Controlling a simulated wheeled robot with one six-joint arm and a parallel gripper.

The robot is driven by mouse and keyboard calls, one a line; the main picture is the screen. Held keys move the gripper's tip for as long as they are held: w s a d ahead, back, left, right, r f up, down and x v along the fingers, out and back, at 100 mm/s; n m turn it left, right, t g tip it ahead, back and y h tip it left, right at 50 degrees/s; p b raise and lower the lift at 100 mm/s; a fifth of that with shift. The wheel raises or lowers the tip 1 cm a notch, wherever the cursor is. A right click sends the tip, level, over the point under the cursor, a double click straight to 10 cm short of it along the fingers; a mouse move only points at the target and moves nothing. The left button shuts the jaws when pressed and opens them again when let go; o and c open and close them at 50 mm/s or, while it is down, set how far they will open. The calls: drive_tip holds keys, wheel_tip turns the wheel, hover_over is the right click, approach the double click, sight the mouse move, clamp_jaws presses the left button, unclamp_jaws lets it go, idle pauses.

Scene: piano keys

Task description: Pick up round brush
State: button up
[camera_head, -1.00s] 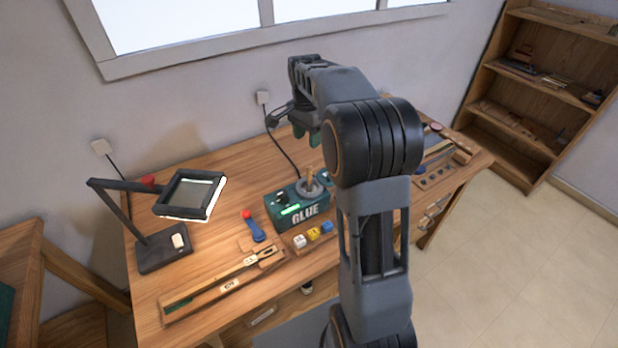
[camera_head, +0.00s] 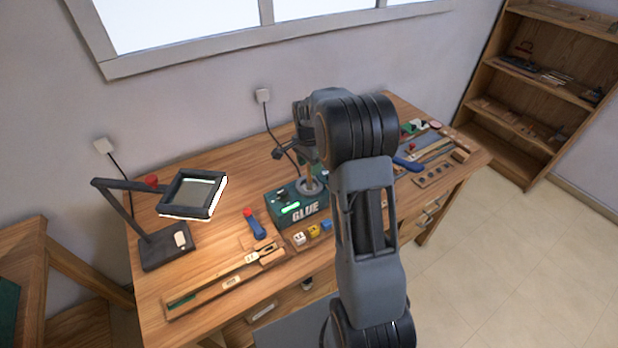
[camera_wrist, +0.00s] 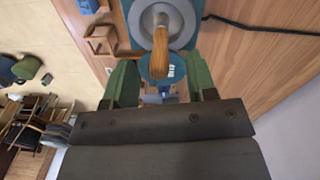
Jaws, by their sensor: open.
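The round brush shows as a wooden handle (camera_wrist: 160,48) standing up out of a round grey pot (camera_wrist: 178,14) in the wrist view. In the head view the pot (camera_head: 310,188) sits on the green GLUE box (camera_head: 285,207). My gripper (camera_wrist: 161,70) is open, its two green fingers apart on either side of the handle's line in the wrist view. The handle does not visibly touch either finger. In the head view my gripper (camera_head: 309,155) is just above the pot. The brush's lower end is hidden in the pot.
A lamp with a square head (camera_head: 192,194) stands at the left of the wooden desk (camera_head: 215,245). Small coloured blocks (camera_head: 313,232) and a red-and-blue tool (camera_head: 254,224) lie near the box. A black cord (camera_head: 268,124) runs behind it.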

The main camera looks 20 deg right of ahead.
sight(309, 178)
drive_tip(key=shift+s+f, duration=0.1)
drive_tip(key=shift+f, duration=1.25)
clamp_jaws()
